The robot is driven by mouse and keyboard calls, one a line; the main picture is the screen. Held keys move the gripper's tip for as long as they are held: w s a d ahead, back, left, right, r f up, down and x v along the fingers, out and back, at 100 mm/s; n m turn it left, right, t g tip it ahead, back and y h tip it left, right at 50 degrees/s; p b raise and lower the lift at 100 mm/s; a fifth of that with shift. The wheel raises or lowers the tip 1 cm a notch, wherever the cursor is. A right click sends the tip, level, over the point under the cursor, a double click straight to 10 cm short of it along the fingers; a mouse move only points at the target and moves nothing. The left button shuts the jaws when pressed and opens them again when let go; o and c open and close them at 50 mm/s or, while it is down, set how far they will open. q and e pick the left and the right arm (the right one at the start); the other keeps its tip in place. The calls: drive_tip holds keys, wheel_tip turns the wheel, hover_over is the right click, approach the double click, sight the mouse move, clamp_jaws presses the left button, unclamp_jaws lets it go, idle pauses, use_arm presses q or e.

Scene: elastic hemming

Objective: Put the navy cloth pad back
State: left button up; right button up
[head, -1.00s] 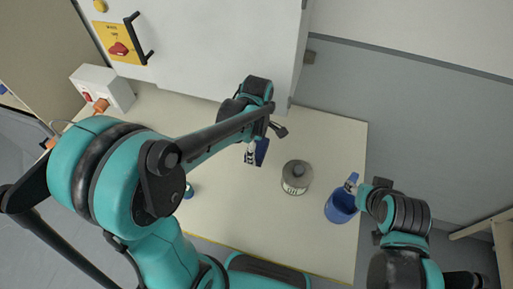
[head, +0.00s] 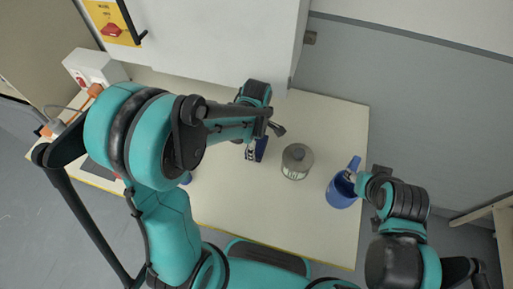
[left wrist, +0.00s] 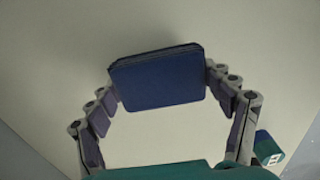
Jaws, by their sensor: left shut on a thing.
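The navy cloth pad (head: 262,147) is a flat dark-blue rectangle over the pale table, left of the grey metal can in the head view. In the left wrist view the pad (left wrist: 157,78) sits between the two fingertips. My left gripper (head: 251,153) is shut on the pad by its two short sides. How high the pad is above the table I cannot tell. My right gripper (head: 350,176) is at the blue mug (head: 340,193), partly hidden. Whether its fingers are closed on the mug I cannot tell.
The grey metal can (head: 297,161) stands between the pad and the mug. A white cabinet (head: 220,40) rises at the table's back edge. A white box (head: 92,68) with a red switch is at the far left. The pale table (head: 270,215) is clear in front of the can.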

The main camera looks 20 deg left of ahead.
use_arm(q)
drive_tip(key=shift+f, duration=0.75)
drive_tip(key=shift+f+b, duration=0.25)
drive_tip(key=shift+b, duration=0.1)
drive_tip(key=o, duration=1.1)
drive_tip(key=shift+c, duration=0.2)
drive_tip(key=shift+r, duration=0.1)
